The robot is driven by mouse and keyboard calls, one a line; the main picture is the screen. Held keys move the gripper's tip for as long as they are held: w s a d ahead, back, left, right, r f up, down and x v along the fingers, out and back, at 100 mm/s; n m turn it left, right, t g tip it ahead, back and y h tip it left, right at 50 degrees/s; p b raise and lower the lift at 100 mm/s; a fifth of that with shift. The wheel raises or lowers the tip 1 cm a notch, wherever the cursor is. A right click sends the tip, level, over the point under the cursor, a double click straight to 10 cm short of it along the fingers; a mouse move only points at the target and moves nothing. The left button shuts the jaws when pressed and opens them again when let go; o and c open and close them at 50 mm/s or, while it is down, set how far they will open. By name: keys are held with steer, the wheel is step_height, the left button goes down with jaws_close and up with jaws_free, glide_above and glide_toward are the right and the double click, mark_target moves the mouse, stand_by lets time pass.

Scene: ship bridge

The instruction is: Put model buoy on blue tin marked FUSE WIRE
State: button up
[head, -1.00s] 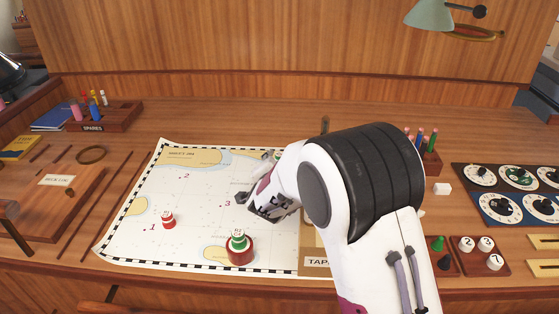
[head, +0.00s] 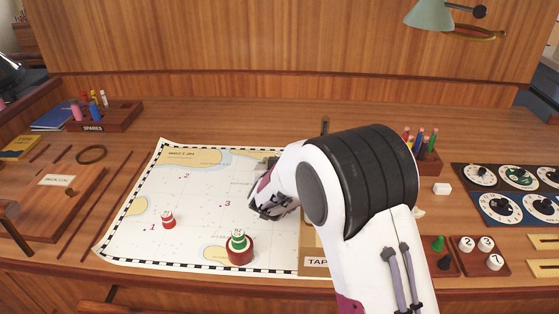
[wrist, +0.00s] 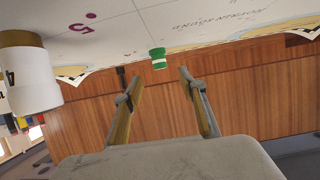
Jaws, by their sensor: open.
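A small red and white buoy (head: 168,221) stands on the left of the chart. A green and white buoy-like piece (head: 238,243) stands in or on a red round base (head: 240,257) near the chart's front edge. I cannot tell which piece the task means. My gripper (head: 268,205) is over the chart's right part, partly hidden by my arm. In the wrist view my open gripper (wrist: 153,75) has nothing between its fingers; a small green and white piece (wrist: 158,58) shows beyond them on the chart. No blue tin marked FUSE WIRE can be made out; my arm hides part of the desk.
The chart (head: 190,250) covers the desk's middle. A white cylinder marked 4 (wrist: 28,80) is close at left in the wrist view. A box marked TAP (head: 315,262) is partly behind my arm. Dial panels (head: 510,195) and a numbered tray (head: 482,258) lie right; a SPARES rack (head: 100,122) stands left.

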steer(key=shift+w, duration=0.1)
stand_by(0.3)
steer(key=shift+x, duration=1.25)
steer(key=shift+f, duration=0.1)
steer(key=shift+x, duration=2.55)
steer(key=shift+f, duration=0.1)
steer(key=c, duration=1)
steer(key=shift+r, duration=5)
